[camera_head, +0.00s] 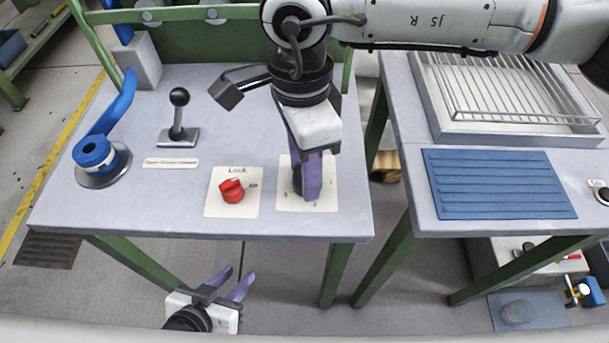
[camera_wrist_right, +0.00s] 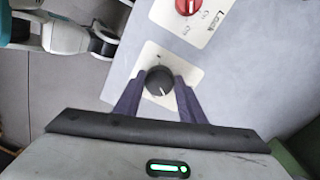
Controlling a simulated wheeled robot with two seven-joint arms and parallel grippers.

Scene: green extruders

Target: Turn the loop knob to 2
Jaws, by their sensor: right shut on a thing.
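The dark round knob (camera_wrist_right: 159,80) sits on a white plate (camera_head: 328,188) with printed marks, near the front right of the left table. In the right wrist view a short white pointer line on the knob points toward the lower edge of the picture. My right gripper (camera_wrist_right: 160,88) has its purple fingers on both sides of the knob, shut on it. In the head view the right gripper (camera_head: 307,190) comes down from above and hides most of the knob and part of the marks. My left gripper (camera_head: 238,274) is open and empty, in front of the table's front edge.
A red knob (camera_head: 232,190) on a plate marked "Lock" is just left. Further left are a black-ball lever (camera_head: 179,110) and a blue-handled device (camera_head: 95,153). A second table at the right holds a blue ribbed mat (camera_head: 497,184) and a wire-rack tray (camera_head: 455,128).

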